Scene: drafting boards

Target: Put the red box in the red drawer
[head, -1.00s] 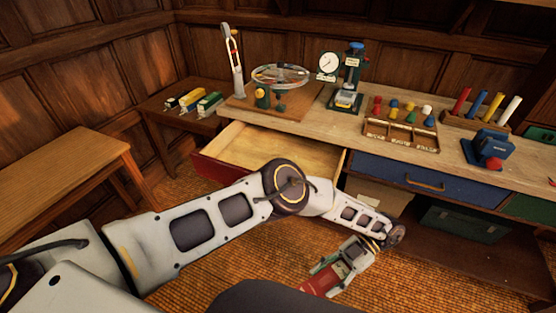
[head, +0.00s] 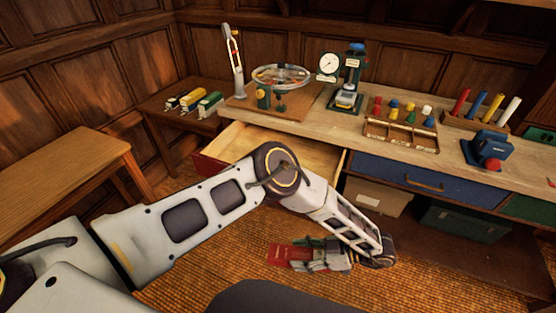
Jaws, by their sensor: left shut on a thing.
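The red box (head: 287,255) is held in front of the workbench, over the woven floor. My left gripper (head: 309,255) is shut on it, with the box sticking out to the left of the fingers. The red drawer (head: 211,168) is pulled open under the left part of the bench top. Its pale wooden inside (head: 262,142) looks empty where it shows; my left arm hides part of the drawer's front and near side. The box is nearer to me and lower in the picture than the drawer. My right gripper is not in view.
A blue drawer (head: 428,179) beside the red one is closed. A cardboard box (head: 378,197) and a dark green case (head: 460,224) sit on the shelf below. The bench top holds a wheel stand (head: 281,76), a dial gauge (head: 329,66) and a peg tray (head: 400,134).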

